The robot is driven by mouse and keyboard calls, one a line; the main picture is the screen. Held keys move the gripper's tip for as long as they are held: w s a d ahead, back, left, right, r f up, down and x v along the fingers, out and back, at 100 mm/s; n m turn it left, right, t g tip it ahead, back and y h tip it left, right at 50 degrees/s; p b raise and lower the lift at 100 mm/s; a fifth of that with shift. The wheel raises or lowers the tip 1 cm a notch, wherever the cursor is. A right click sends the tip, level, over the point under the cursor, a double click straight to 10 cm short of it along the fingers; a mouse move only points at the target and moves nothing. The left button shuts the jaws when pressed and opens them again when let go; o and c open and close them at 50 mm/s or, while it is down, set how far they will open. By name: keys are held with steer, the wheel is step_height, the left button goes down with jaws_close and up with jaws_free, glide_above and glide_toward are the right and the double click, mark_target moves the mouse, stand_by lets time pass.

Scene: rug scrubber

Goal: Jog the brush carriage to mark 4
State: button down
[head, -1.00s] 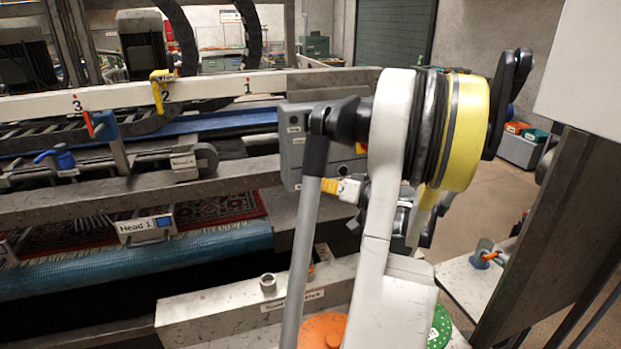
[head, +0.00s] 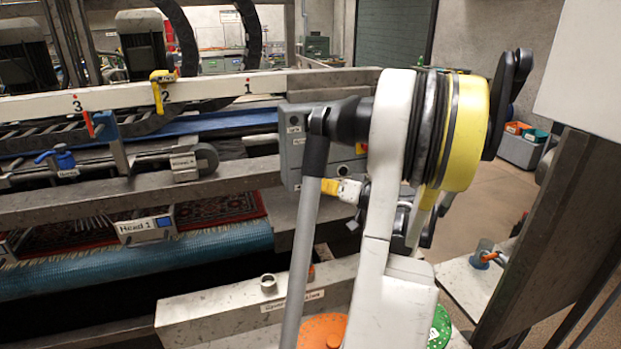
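The white rail (head: 210,92) crosses the left half with marks 3, 2 and 1 from left to right. Mark 4 is not in view. A red pointer (head: 89,123) on a blue-and-grey bracket (head: 108,127) stands just right of mark 3, apparently on the brush carriage. A yellow clamp (head: 158,88) sits on the rail at mark 2. A grey control box (head: 293,145) with small labels stands at the rail's right end, partly hidden by my arm. My gripper (head: 408,228) is dark and mostly hidden behind my forearm, near a yellow-and-white connector (head: 342,189); its fingers are unclear.
A red patterned rug (head: 210,210) lies under the machine behind the "Head 1" plate (head: 146,227), above a blue roller (head: 200,250). A blue-handled lever (head: 62,158) is at left. A grey beam (head: 225,312) and orange disc (head: 322,330) are in front. Open floor lies at right.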

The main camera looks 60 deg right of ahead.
stand_by(0.4)
steer(key=shift+w+d, duration=0.25)
steer(key=shift+w, duration=0.05)
steer(key=shift+w+d, duration=0.3)
stand_by(0.8)
stand_by(2.3)
steer(key=shift+s+a, duration=0.55)
steer(key=shift+s, duration=0.05)
steer(key=s+a, duration=0.1)
steer(key=s, duration=0.1)
steer(key=s+a, duration=0.1)
steer(key=a, duration=0.1)
steer(key=shift+s+a+b, duration=0.2)
steer(key=shift+s+b, duration=0.15)
steer(key=shift+b, duration=0.05)
stand_by(1.0)
